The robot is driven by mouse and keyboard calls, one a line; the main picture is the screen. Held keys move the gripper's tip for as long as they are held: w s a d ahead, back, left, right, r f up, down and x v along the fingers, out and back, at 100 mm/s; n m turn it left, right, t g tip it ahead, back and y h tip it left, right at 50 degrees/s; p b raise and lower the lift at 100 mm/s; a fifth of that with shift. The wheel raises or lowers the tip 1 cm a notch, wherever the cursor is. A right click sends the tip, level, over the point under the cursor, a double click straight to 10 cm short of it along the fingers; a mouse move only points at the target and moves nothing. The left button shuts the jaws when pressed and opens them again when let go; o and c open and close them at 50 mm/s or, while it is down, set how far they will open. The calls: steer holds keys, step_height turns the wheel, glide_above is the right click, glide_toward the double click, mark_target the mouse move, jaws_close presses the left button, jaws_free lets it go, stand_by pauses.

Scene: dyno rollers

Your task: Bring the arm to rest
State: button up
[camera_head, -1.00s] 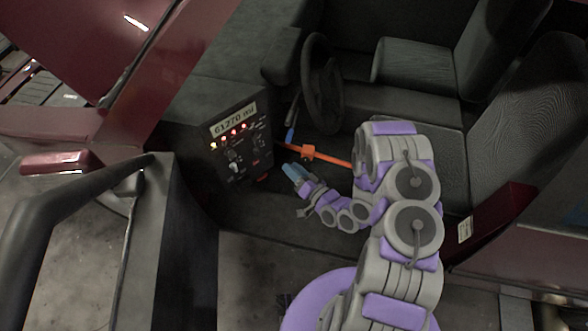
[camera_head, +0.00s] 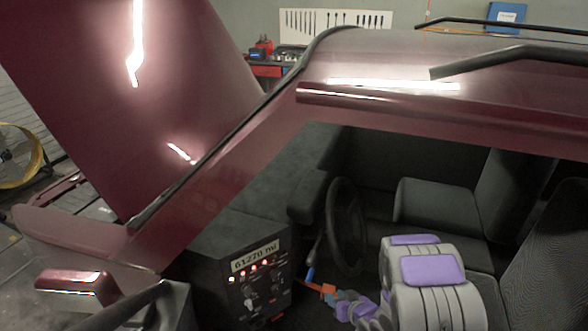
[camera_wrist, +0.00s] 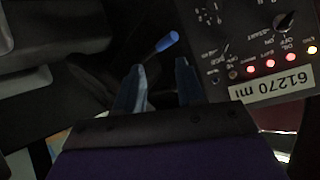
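My purple and grey arm (camera_head: 435,275) reaches into the car through its open side. My gripper (camera_wrist: 158,78) has its two blue-grey fingers apart with nothing between them. In the head view the gripper (camera_head: 343,308) is low in the picture, right of the dashboard panel (camera_head: 258,282), and partly hidden. In the wrist view a blue-tipped lever (camera_wrist: 167,42) shows beyond the gap between the fingers. The lever's blue tip (camera_head: 310,274) also shows in the head view, near the steering wheel (camera_head: 346,225).
An orange part (camera_head: 328,291) is close to the gripper. Dark seats (camera_head: 435,210) are behind the arm. The red roof edge (camera_head: 400,108) and raised hood (camera_head: 130,90) bound the opening.

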steer(key=s+d+r+g+h, duration=0.25)
steer(key=d+r+h, duration=0.25)
steer(key=d+r, duration=0.35)
steer(key=s+d+r+m+g+h, duration=0.2)
steer(key=s+r+g, duration=0.1)
steer(key=s+r, duration=0.5)
steer(key=s+a+r+g, duration=0.2)
steer(key=s+a+r, duration=0.1)
steer(key=s, duration=0.7)
steer(key=s+a+r+g+y, duration=0.1)
steer(key=s+r, duration=0.4)
steer(key=s, duration=0.5)
steer(key=s+a+r+g, duration=0.3)
steer(key=s+a, duration=0.3)
steer(key=s, duration=0.4)
steer(key=shift+s+r+m+g+y, duration=0.15)
steer(key=shift+r+m+g+y, duration=0.25)
steer(key=shift+r, duration=0.35)
